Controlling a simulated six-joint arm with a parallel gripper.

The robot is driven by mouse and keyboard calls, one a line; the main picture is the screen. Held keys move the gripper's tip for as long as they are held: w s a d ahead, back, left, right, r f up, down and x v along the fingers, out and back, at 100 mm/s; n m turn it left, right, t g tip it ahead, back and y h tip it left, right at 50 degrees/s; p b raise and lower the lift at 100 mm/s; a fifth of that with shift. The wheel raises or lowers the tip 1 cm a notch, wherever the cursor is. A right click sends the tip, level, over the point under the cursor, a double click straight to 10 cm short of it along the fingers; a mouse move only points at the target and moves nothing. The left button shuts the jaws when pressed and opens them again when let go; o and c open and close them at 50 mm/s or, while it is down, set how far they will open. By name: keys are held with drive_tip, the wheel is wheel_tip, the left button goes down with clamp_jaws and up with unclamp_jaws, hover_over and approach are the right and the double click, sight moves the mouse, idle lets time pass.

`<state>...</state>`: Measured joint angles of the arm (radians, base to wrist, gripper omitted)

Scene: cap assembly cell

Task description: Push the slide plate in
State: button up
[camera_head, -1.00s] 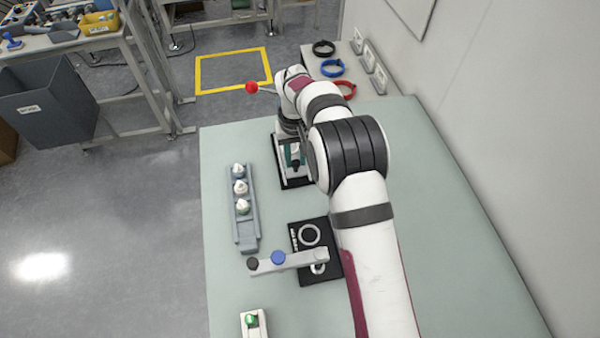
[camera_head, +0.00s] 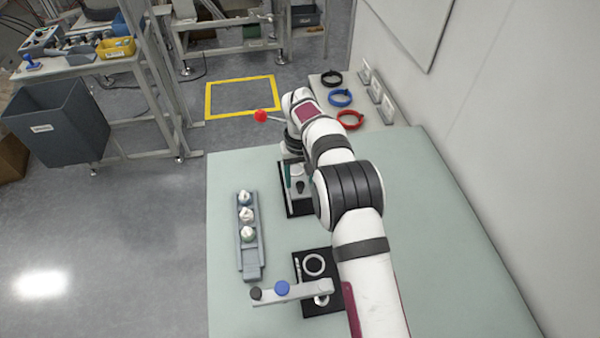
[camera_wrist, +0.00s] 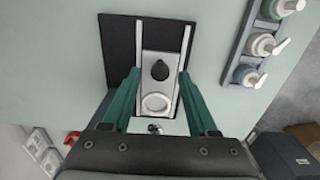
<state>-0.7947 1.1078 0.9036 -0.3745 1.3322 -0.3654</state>
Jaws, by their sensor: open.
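The slide plate (camera_wrist: 160,60) is a silver strip with a black knob (camera_wrist: 160,70) and a white ring (camera_wrist: 156,103). It lies between two pale rails on a black base (camera_wrist: 119,48). In the head view the base (camera_head: 292,205) stands near the far end of the table, partly hidden by my arm. My gripper (camera_wrist: 160,72) has two green fingers, apart and empty, one on each side of the plate and knob. Whether they touch anything I cannot tell. In the head view only part of my gripper (camera_head: 288,174) shows.
A grey rack (camera_head: 250,263) with several white-topped bottles stands left of the base. A second black fixture (camera_head: 303,262) with a ring and a swing arm (camera_head: 300,292) bearing a blue knob is nearer. The table (camera_head: 430,240) is clear at right.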

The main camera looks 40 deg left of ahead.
wheel_tip(320, 180, up, 16)
drive_tip(key=shift+f, duration=0.15)
idle(0.3)
drive_tip(key=s+d+r+m, duration=0.2)
drive_tip(key=d+r+m, duration=0.15)
drive_tip(key=d, duration=0.75)
drive_tip(key=s+d+r+m, duration=0.25)
drive_tip(key=d+r, duration=0.25)
drive_tip(key=d, duration=0.6)
drive_tip(key=s+d+f+m+y, duration=0.1)
drive_tip(key=s+d+f+m, duration=0.2)
drive_tip(key=s+d, duration=0.4)
drive_tip(key=s+d+f+m, duration=0.4)
drive_tip(key=s+d+m, duration=0.1)
drive_tip(key=s, duration=0.9)
drive_tip(key=shift+d+f+m+y, duration=0.2)
drive_tip(key=shift+d+m+y, duration=0.15)
drive_tip(key=shift+d, duration=0.5)
